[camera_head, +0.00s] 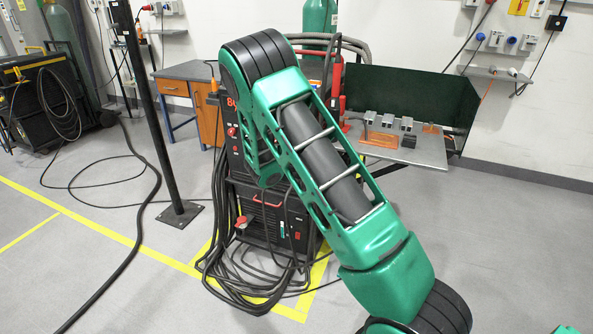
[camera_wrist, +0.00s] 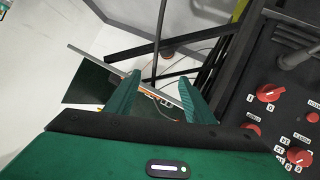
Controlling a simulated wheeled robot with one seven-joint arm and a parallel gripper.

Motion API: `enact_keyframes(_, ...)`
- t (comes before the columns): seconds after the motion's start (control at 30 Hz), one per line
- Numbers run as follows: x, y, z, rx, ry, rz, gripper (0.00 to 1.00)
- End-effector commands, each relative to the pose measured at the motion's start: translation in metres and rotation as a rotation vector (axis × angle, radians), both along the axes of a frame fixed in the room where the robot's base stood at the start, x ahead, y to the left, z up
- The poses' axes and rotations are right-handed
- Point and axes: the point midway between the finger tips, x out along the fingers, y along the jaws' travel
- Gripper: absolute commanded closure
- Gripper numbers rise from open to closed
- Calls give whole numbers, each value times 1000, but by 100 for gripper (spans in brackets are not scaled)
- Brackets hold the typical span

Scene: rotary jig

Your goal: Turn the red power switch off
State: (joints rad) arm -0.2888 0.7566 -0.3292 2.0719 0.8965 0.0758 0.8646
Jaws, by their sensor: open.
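In the wrist view, my gripper (camera_wrist: 160,78) is open, with its two green fingers apart and nothing between them. A large red rotary switch (camera_wrist: 269,93) sits on a dark panel to the right of the fingers, with white marks that look like 1 and 0 beside it. The fingers are apart from it. In the head view, the dark welding machine (camera_head: 266,213) stands behind my green arm, which hides much of its front. My gripper is hidden in that view.
Other red knobs (camera_wrist: 299,156) and a small red button (camera_wrist: 312,117) are on the same panel. A black post (camera_head: 150,110) stands left of the machine, with cables (camera_head: 250,285) on the floor. A metal table (camera_head: 425,152) with a dark screen is behind right.

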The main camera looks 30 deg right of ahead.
Motion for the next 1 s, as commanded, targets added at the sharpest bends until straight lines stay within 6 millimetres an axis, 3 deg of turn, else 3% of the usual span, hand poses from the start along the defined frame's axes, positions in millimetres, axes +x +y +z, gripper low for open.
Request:
enact_keyframes(0.1,36,16,-20,-106,-45,84,51)
enact_keyframes(0.3,89,53,-52,-251,-139,256,51)
enact_keyframes(0.6,133,109,-93,-362,-228,475,51)
enact_keyframes(0.77,140,117,-99,-376,-244,514,51)
enact_keyframes(1.0,158,96,-99,-377,-247,514,51)
